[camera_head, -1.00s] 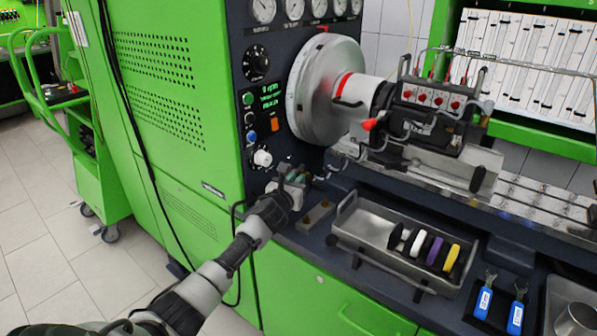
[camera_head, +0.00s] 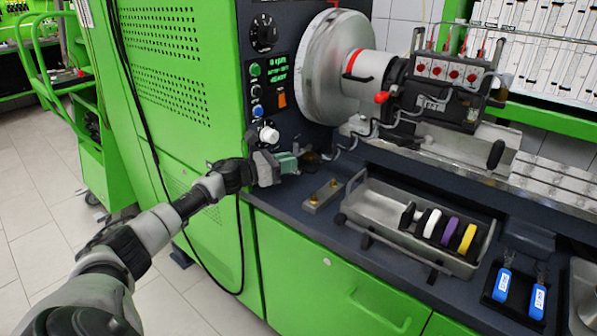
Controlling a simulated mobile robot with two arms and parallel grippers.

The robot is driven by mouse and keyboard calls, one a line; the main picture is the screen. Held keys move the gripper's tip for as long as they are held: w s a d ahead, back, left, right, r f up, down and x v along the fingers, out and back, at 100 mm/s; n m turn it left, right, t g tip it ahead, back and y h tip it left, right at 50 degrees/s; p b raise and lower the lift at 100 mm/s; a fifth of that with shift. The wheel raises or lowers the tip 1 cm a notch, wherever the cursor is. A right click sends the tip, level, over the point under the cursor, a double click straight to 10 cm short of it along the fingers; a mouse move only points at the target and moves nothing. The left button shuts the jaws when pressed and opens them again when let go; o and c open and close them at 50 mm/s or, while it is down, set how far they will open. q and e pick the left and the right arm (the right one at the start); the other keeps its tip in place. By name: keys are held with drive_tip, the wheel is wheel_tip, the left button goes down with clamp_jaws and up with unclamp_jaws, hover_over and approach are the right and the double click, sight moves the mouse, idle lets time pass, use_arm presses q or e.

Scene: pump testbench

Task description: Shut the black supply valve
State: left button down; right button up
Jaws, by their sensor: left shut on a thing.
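My left gripper (camera_head: 288,162) comes in from the left and is at the lower front of the dark control panel, just below the white knob (camera_head: 268,135). Its fingers are shut on the black supply valve (camera_head: 309,157), of which only a small dark part shows beside the fingertips. The fingers hide most of the valve, so the angle of its handle cannot be told. My right gripper is not in view.
A metal tray (camera_head: 385,233) with black, white, purple and yellow rings stands on the bench to the right. A small block with brass pins (camera_head: 322,196) lies near the gripper. Blue-tagged tools (camera_head: 503,280) lie far right.

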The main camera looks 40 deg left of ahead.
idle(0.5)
use_arm(q)
drive_tip(key=c, duration=1.1)
unclamp_jaws()
drive_tip(key=b+v, duration=0.1)
drive_tip(key=v, duration=1)
drive_tip(key=shift+b, duration=0.4)
drive_tip(key=shift+w+a, duration=0.1)
